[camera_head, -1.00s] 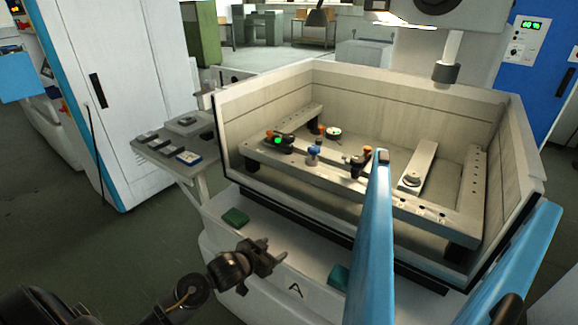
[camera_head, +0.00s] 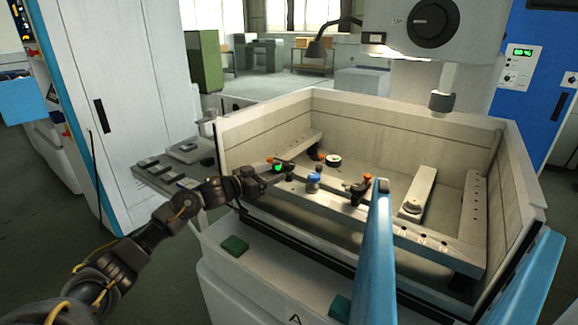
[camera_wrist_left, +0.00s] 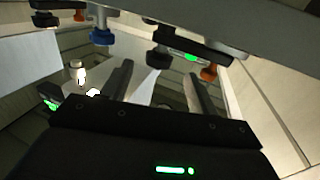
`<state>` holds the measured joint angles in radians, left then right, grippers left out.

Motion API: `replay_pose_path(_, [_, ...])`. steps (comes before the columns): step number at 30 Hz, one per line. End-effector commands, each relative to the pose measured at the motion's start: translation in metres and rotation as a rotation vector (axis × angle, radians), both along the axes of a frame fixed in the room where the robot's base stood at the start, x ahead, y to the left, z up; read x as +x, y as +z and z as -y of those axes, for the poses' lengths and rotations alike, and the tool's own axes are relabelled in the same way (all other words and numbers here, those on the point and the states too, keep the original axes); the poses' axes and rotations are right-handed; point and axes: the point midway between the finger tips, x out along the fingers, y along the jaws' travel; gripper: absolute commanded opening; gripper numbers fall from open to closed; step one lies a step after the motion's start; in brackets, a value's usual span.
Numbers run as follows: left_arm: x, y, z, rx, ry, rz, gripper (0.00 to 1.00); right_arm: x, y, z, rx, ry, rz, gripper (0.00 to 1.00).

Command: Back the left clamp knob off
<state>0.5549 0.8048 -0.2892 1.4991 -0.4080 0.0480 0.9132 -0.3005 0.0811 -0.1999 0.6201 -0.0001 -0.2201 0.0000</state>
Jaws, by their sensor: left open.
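The left clamp is a dark bar with a green light (camera_head: 278,168) and an orange-topped part (camera_head: 270,158), at the left end of the bench rail in the tank. In the left wrist view the clamp's green light (camera_wrist_left: 190,57), orange part (camera_wrist_left: 208,72) and black round knob (camera_wrist_left: 158,56) show from close by. My left gripper (camera_head: 266,174) reaches over the tank's left wall to the clamp. It also shows in the left wrist view (camera_wrist_left: 158,75), its two fingers apart, with the black knob seen in the gap ahead; contact cannot be told. My right gripper is out of view.
A blue knob (camera_head: 313,181) stands right of the clamp, and a second orange-and-black clamp (camera_head: 362,187) further right. The tank's near wall and a blue upright panel (camera_head: 378,260) stand in front. A spindle head (camera_head: 441,101) hangs above the tank's far right.

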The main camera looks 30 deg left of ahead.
Motion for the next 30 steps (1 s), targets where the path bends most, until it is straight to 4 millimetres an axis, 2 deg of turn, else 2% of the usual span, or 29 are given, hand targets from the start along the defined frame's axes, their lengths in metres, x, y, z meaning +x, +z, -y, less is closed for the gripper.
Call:
replay_pose_path(6, [0.038, 0.003, 0.019, -0.002, 0.001, 0.000, 0.59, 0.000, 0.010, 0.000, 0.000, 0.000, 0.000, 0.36])
replay_pose_path(12, [0.060, 0.001, 0.029, -0.001, 0.001, 0.000, 0.59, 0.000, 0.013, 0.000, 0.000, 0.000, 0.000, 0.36])
replay_pose_path(24, [0.066, 0.000, 0.032, 0.002, 0.001, 0.000, 0.59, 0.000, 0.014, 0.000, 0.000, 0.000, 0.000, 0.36])
replay_pose_path(30, [0.066, 0.000, 0.032, 0.002, 0.001, 0.000, 0.35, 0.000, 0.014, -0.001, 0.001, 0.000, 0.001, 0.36])
